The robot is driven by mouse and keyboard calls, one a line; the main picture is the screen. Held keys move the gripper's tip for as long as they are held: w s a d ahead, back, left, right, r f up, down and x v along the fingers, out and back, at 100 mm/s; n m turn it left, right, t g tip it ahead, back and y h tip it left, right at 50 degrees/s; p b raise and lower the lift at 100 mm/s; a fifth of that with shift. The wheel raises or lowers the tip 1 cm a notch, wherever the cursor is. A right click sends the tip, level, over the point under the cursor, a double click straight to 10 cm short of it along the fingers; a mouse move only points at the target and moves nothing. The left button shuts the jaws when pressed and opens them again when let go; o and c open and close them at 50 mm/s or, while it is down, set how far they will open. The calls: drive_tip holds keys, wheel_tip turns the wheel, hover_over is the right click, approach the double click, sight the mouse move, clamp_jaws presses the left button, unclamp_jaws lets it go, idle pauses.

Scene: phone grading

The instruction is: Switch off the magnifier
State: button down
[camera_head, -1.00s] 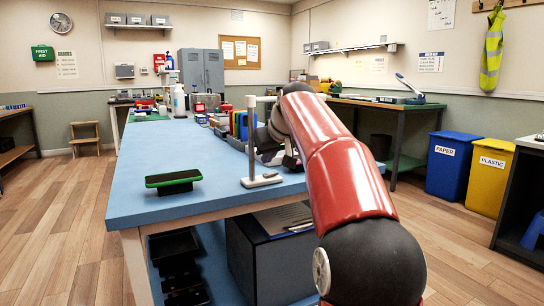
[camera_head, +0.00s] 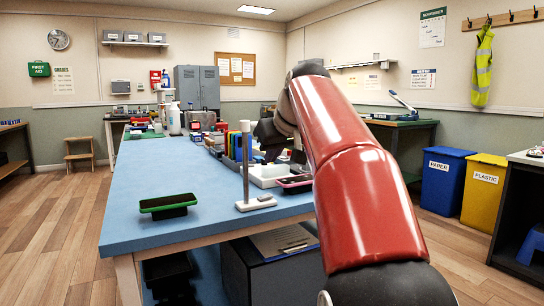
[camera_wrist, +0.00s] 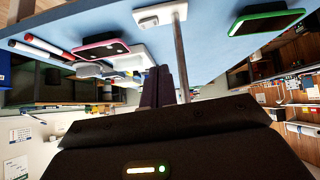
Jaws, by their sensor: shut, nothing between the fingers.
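The wrist view, turned upside down, shows the base (camera_wrist: 160,12) and the post running down beside my fingers. My gripper (camera_wrist: 158,86) is shut and empty, close to the post; contact cannot be told. In the head view my gripper (camera_head: 268,138) is dark, right of the post's upper part. The magnifier's lens is not clearly visible.
A pink-rimmed item (camera_head: 295,184) and a white tray (camera_head: 268,174) lie right of the post. Several coloured items (camera_head: 232,147) stand behind. The left middle of the tabletop is clear.

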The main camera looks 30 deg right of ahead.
drive_tip(key=shift+d+r+h, duration=0.2)
drive_tip(key=shift+d+h, duration=0.2)
drive_tip(key=shift+d, duration=0.25)
hover_over(265, 197)
drive_tip(key=s, duration=0.1)
wheel_tip(265, 197, down, 7)
drive_tip(key=shift+d+f+b, duration=0.15)
drive_tip(key=shift+b, duration=0.3)
drive_tip(key=shift+s+d+f+b, duration=0.15)
drive_tip(key=shift+f+b, duration=0.4)
drive_tip(key=shift+f, duration=0.7)
drive_tip(key=shift+d+f, duration=0.15)
drive_tip(key=shift+f, duration=0.45)
